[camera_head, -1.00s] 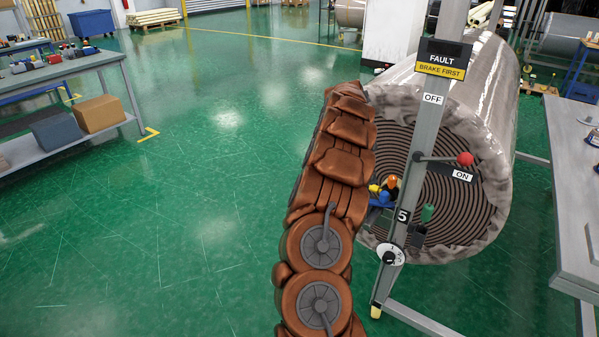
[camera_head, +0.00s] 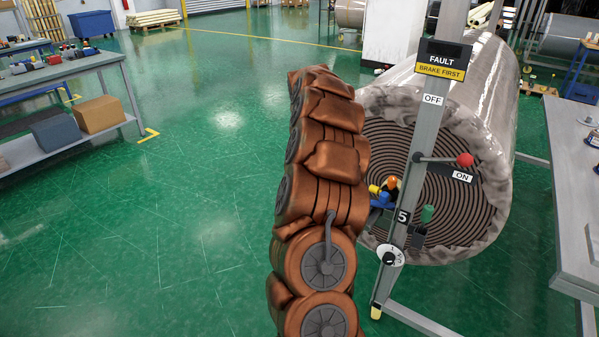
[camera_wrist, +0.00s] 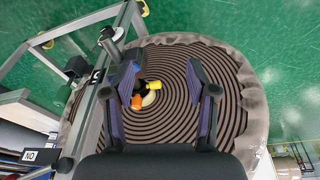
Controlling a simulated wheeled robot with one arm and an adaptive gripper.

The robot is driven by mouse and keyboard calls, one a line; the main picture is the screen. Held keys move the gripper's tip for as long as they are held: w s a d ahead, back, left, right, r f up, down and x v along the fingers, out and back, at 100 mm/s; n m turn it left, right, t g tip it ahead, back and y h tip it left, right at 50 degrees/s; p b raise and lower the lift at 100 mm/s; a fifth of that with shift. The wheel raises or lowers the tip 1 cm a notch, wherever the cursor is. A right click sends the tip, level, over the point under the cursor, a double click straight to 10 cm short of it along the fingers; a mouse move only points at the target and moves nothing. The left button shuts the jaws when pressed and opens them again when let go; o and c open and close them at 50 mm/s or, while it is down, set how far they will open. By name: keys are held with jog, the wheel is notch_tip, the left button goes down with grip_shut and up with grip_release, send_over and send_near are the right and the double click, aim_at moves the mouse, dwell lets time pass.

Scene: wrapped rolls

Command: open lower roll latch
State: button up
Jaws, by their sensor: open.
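The wrapped roll (camera_head: 440,190) lies on its side, its spiral end facing me. It fills much of the wrist view (camera_wrist: 225,90). At its centre is a small cluster with an orange part (camera_head: 392,182), a yellow part (camera_head: 374,189) and a blue part (camera_head: 384,199); I cannot tell which part is the latch. In the wrist view the yellow part (camera_wrist: 155,86) and orange part (camera_wrist: 136,103) show between the fingers or just beyond them. My gripper (camera_wrist: 164,68) is open, its fingers apart, facing the roll end. In the head view my arm hides it.
A grey post (camera_head: 425,130) stands before the roll, with a red-knobbed lever (camera_head: 464,160), ON and OFF labels, a green knob (camera_head: 428,213) and a round dial (camera_head: 390,256). A grey table (camera_head: 572,200) stands at right, a workbench (camera_head: 65,75) at left. Open green floor lies between.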

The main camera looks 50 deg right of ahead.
jog(key=w+a+r+n, duration=0.2)
jog(key=a, duration=0.5)
jog(key=shift+w+a+n+t, duration=0.25)
jog(key=shift+n+t, duration=0.05)
jog(key=shift+y, duration=0.3)
